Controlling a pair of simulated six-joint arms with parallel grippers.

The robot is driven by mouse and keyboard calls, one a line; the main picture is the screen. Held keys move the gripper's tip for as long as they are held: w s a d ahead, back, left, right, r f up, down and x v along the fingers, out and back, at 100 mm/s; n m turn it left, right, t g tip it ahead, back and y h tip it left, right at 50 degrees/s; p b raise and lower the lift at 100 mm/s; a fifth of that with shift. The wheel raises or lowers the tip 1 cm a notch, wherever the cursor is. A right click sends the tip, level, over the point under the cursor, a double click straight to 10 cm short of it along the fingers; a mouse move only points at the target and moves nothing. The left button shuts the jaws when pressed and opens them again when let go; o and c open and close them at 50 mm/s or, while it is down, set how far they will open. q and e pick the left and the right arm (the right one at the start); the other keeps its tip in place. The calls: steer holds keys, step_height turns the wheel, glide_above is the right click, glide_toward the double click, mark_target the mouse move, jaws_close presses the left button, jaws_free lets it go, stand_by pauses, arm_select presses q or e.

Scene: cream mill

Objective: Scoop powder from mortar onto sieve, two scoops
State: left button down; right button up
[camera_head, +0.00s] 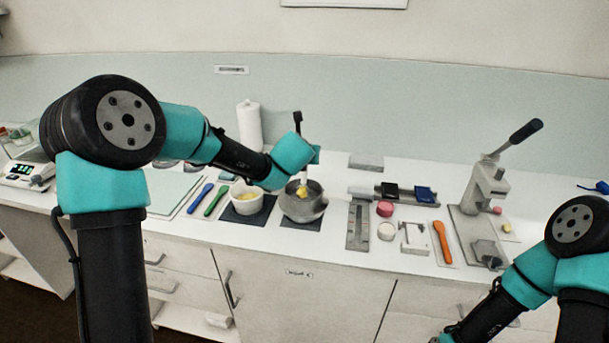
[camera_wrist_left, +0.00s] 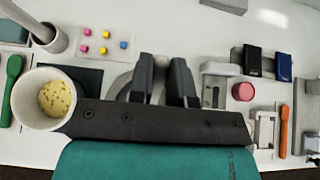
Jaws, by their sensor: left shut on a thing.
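The mortar (camera_head: 240,206) is a white bowl with yellow powder (camera_head: 246,196) in it; in the left wrist view the mortar (camera_wrist_left: 22,112) is at the left. The sieve (camera_head: 303,210) is a round grey metal vessel on a dark mat, right of the mortar. My left gripper (camera_head: 303,158) is above the sieve, shut on an upright scoop (camera_head: 298,117) with a dark top end. Yellow powder shows at the scoop's lower end, at the sieve's mouth; I cannot tell whether it lies on the scoop or in the sieve. The gripper's fingers (camera_wrist_left: 166,85) hide much of the sieve. My right gripper is out of view.
Blue (camera_head: 199,198) and green (camera_head: 215,201) spatulas lie left of the mortar. A white roll (camera_head: 249,125) stands behind. Right of the sieve are a metal rail (camera_head: 358,225), a pink round (camera_head: 385,209), an orange spatula (camera_head: 442,242) and a lever press (camera_head: 489,188).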

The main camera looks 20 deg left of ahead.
arm_select(q)
steer(key=shift+f, duration=0.6)
stand_by(0.5)
steer(key=shift+r, duration=0.15)
steer(key=shift+r, duration=3.4)
steer(key=shift+s, duration=0.1)
steer(key=shift+s+a+f, duration=0.1)
steer(key=shift+s+f, duration=0.05)
steer(key=shift+s, duration=0.1)
steer(key=s+f, duration=0.2)
steer(key=s, duration=0.5)
steer(key=s+f, duration=0.3)
steer(key=s, duration=0.4)
steer(key=shift+s+a+f+m+h, duration=0.25)
steer(key=shift+s+a+m+h, duration=0.05)
steer(key=shift+s+m+h, duration=0.1)
steer(key=shift+w+a, duration=0.1)
